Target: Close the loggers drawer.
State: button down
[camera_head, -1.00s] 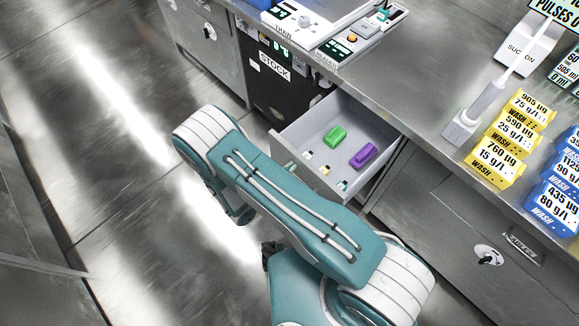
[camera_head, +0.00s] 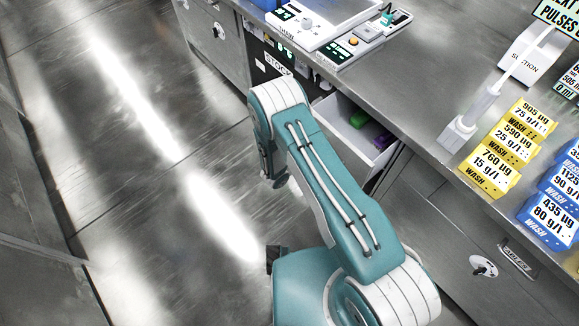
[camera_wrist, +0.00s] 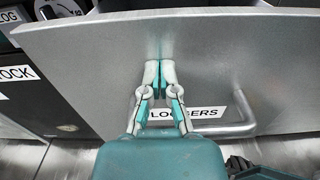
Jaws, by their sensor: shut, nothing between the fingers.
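The loggers drawer (camera_head: 340,120) stands partly open from the cabinet under the counter. A green item (camera_head: 358,119) and a purple item (camera_head: 384,141) lie inside it. My arm covers much of its front in the head view. In the wrist view the grey drawer front (camera_wrist: 90,60) fills the upper middle, with the LOGGERS label (camera_wrist: 198,113) and a bar handle (camera_wrist: 243,128) low on it. My gripper (camera_wrist: 160,72) is shut and empty, its fingertips at the drawer face above the label. They look close to or against the panel; contact is hard to tell.
A black STOCK unit (camera_head: 262,80) is left of the drawer. Devices (camera_head: 350,45) and yellow wash blocks (camera_head: 495,172) stand on the counter above. A closed drawer (camera_head: 470,240) is at the right. The floor (camera_head: 170,190) to the left is clear.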

jog(key=x, duration=1.8)
jog(key=shift+w+a, duration=0.2)
jog(key=shift+w, duration=0.1)
jog(key=shift+d+r, duration=0.15)
jog(key=v, duration=1.4)
jog(key=shift+a+f, duration=0.25)
jog(key=shift+a, duration=0.05)
jog(key=shift+s+d, duration=0.1)
